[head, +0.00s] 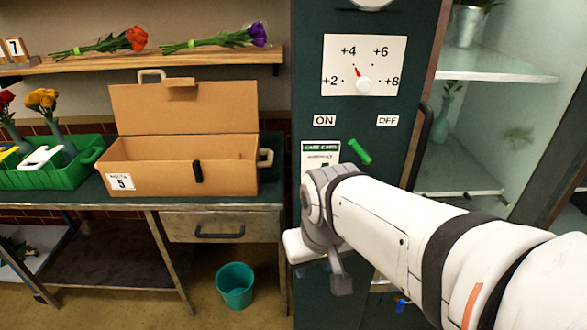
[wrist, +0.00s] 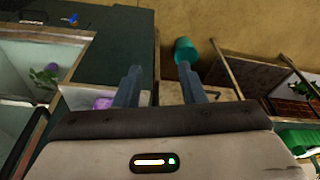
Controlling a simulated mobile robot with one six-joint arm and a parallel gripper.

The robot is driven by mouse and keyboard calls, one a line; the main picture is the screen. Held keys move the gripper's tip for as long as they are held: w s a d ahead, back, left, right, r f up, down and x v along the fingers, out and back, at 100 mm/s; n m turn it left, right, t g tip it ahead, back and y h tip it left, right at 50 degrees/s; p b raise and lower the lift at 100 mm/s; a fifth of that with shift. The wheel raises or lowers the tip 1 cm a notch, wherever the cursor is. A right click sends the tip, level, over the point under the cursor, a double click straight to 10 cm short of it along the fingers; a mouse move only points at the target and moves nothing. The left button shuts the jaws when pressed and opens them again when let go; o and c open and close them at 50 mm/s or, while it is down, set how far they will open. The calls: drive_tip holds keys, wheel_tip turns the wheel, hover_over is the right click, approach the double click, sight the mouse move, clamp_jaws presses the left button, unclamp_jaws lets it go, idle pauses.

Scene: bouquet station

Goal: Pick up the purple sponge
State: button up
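A small purple thing (wrist: 103,103), which looks like the sponge, shows in the wrist view just left of my left finger. It lies on or in a pale surface, and its lower part is cut off by my gripper's body. I cannot see the sponge in the head view. My gripper (wrist: 160,84) points downward with its two fingers apart and nothing between them. In the head view my arm reaches in from the right and its end hangs in front of the dark cabinet (head: 335,20).
A teal bucket (head: 235,285) stands on the floor below the bench; it shows beyond the fingers in the wrist view (wrist: 186,50). A cardboard box (head: 140,180) and a green crate (head: 45,178) with flowers stand on the bench. A glass-sided display cabinet (head: 500,65) is at the right.

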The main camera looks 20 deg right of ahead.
drive_tip(key=shift+o, duration=0.7)
drive_tip(key=shift+w, duration=0.15)
drive_tip(key=o, duration=0.8)
drive_tip(key=w+d+p, duration=0.1)
drive_tip(key=w+d, duration=0.1)
drive_tip(key=w, duration=0.2)
drive_tip(key=w+d+m+p, duration=0.1)
drive_tip(key=w+d, duration=0.2)
drive_tip(key=w, duration=0.1)
drive_tip(key=w+d+m+t, duration=0.1)
drive_tip(key=w+d, duration=0.2)
drive_tip(key=w, duration=0.1)
drive_tip(key=shift+w+d+f+h+p, duration=0.2)
drive_tip(key=shift+h+p, duration=0.1)
drive_tip(key=shift+p, duration=0.1)
drive_tip(key=shift+c, duration=0.2)
drive_tip(key=shift+o, duration=1)
drive_tip(key=w+d+f+m, duration=0.1)
drive_tip(key=w+d, duration=0.3)
drive_tip(key=shift+d+f+t+h+p, duration=0.15)
drive_tip(key=shift+d+t+h+p, duration=0.15)
drive_tip(key=shift+p, duration=0.05)
drive_tip(key=x, duration=0.2)
drive_tip(key=shift+w+d+f, duration=0.2)
drive_tip(key=shift+d, duration=0.05)
drive_tip(key=shift+s+p+x, duration=0.1)
drive_tip(key=shift+p+x, duration=0.05)
drive_tip(key=shift+x, duration=1.2)
drive_tip(key=shift+s+p+x, duration=0.15)
drive_tip(key=shift+x, duration=1.25)
